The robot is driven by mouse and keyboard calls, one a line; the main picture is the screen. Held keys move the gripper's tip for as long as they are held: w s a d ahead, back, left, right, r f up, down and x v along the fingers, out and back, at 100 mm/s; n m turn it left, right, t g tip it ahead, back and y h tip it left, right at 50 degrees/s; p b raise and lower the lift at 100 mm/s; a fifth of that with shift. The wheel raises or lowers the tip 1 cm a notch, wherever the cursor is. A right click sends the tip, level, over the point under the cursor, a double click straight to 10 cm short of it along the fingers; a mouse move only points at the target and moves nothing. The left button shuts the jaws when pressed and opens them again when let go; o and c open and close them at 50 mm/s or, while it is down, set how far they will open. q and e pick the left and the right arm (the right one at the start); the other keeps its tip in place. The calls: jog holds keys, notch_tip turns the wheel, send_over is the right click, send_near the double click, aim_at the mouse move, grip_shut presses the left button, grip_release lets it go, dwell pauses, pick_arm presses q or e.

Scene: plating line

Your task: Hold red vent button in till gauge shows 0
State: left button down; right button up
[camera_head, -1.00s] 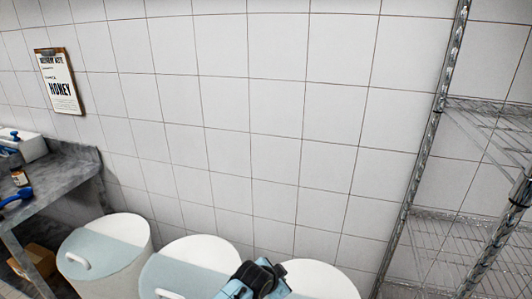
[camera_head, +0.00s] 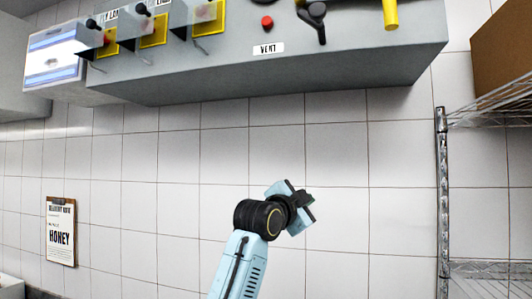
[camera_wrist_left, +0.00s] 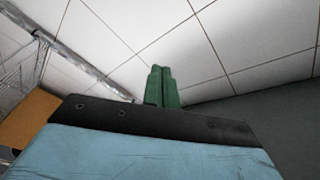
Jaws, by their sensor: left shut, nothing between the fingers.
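The red vent button (camera_head: 267,23) is near the top of the head view, on the front of a grey wall-mounted box (camera_head: 200,78), above a white "VENT" label (camera_head: 268,48). No gauge face can be made out. My left gripper (camera_head: 300,200) is raised in front of the tiled wall, below the box and apart from the button. In the left wrist view its green fingers (camera_wrist_left: 162,85) are together with nothing between them. The button cannot be made out in that view. My right gripper is out of view.
A black lever (camera_head: 314,20) and a yellow handle (camera_head: 390,14) are right of the button. Several yellow plates (camera_head: 154,30) and a white panel (camera_head: 55,58) are left. A wire shelf (camera_head: 490,108) with a brown box (camera_head: 505,45) stands right. A honey clipboard (camera_head: 61,232) hangs low left.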

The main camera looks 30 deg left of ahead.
pick_arm(q)
jog(key=s+r+m+t, duration=0.1)
jog(key=s+r, duration=0.2)
jog(key=r, duration=0.5)
jog(key=s+r+m+t+h+p, duration=0.1)
jog(key=s+r, duration=0.3)
jog(key=r, duration=0.3)
jog(key=s+r+m+t, duration=0.1)
jog(key=s+r+t, duration=0.15)
jog(key=r, duration=0.55)
jog(key=m+t+h+p, duration=0.2)
jog(key=m+t, duration=0.1)
send_near(267, 22)
jog(key=s+d+r, duration=0.4)
jog(key=s+r, duration=0.2)
jog(key=shift+w+a+r+g, duration=0.1)
jog(key=shift+a+r+g, duration=0.1)
jog(key=shift+a+g, duration=0.05)
jog(key=shift+w+a+p, duration=0.35)
jog(key=shift+w, duration=1.1)
jog(key=shift+w+a+p, duration=0.35)
jog(key=shift+w, duration=1.05)
jog(key=shift+w+a+p, duration=0.35)
jog(key=shift+w, duration=1.1)
jog(key=shift+w+a, duration=0.1)
jog(key=shift+w, duration=0.3)
jog(key=shift+w+a, duration=0.1)
jog(key=shift+w, duration=0.45)
